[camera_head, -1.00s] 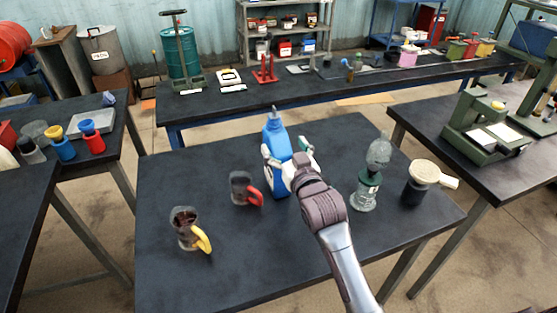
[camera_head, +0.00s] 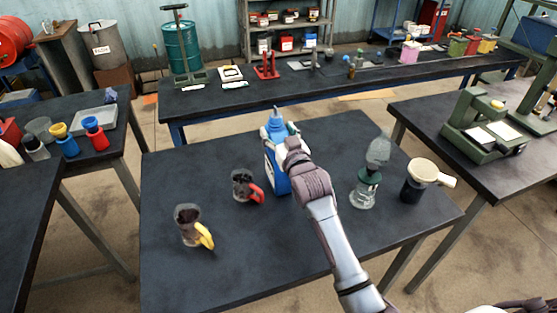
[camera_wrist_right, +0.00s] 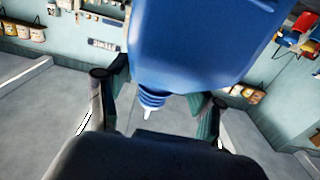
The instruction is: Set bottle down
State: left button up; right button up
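The blue bottle (camera_head: 279,176) with a pale nozzle on top stands upright near the middle of the dark table (camera_head: 330,245). Whether its base touches the tabletop cannot be told. My right gripper (camera_head: 281,136) is at its upper part, one finger on each side. In the right wrist view the blue bottle (camera_wrist_right: 200,45) appears upside down, nozzle low, between the teal finger pads of the right gripper (camera_wrist_right: 160,95), which look pressed against it. The palm side of the bottle is partly hidden by my arm. My left gripper is not in view.
A red-handled jug (camera_head: 243,186) stands just left of the bottle, and a yellow-handled jug (camera_head: 187,224) further front left. A clear glass vessel with a green collar (camera_head: 368,178) and a black pot with a cream top (camera_head: 414,188) stand to the right.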

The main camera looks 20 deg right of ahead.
grip_shut()
jog(key=shift+r, duration=0.25)
